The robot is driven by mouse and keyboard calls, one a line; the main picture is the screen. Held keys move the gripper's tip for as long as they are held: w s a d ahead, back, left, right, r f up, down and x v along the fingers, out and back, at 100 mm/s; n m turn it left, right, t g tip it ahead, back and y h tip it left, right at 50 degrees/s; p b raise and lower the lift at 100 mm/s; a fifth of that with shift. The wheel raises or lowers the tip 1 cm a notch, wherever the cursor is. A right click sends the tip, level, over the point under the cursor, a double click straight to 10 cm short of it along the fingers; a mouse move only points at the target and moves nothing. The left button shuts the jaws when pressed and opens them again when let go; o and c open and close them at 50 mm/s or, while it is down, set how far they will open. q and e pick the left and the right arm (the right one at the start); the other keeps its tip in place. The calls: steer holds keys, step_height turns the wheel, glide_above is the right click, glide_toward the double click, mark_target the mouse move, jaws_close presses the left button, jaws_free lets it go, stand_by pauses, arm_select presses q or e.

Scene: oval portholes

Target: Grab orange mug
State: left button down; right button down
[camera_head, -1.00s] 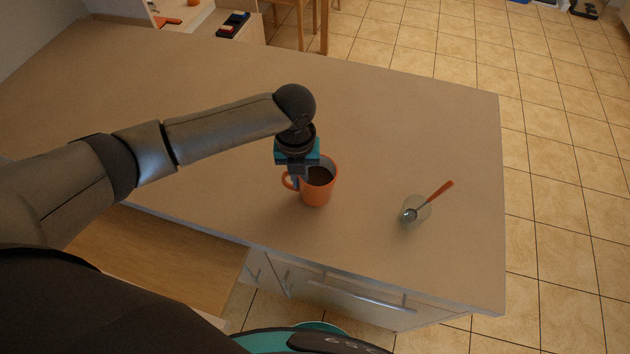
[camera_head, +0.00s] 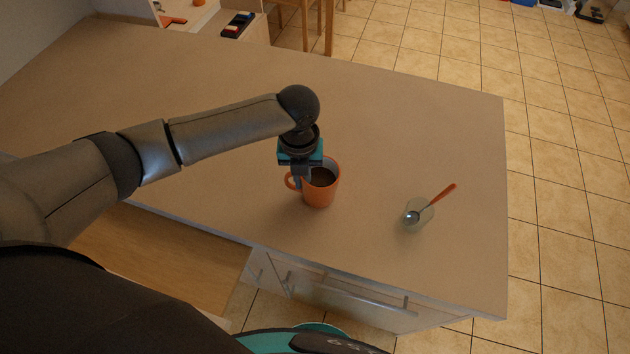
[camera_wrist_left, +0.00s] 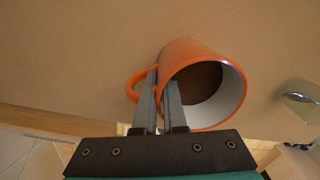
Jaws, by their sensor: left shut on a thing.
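The orange mug (camera_head: 322,190) stands upright on the brown countertop (camera_head: 400,130), with dark contents inside and its handle toward the left. It also shows in the left wrist view (camera_wrist_left: 190,53), with a pale inner wall. My left gripper (camera_head: 299,182) comes down from above at the mug's handle side. In the left wrist view its two fingers (camera_wrist_left: 159,98) are close together on the mug's near-left wall, one outside and one inside the rim. The gripper is shut on the mug. My right gripper is not in view.
A small glass (camera_head: 416,214) with an orange-handled spoon (camera_head: 441,194) stands to the right of the mug. The counter's right edge and tiled floor (camera_head: 560,200) lie beyond it. The counter behind the mug is clear.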

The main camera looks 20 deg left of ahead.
arm_select(q)
steer(key=shift+s+a+f, duration=0.1)
steer(key=shift+s+a, duration=0.05)
steer(key=shift+a, duration=0.15)
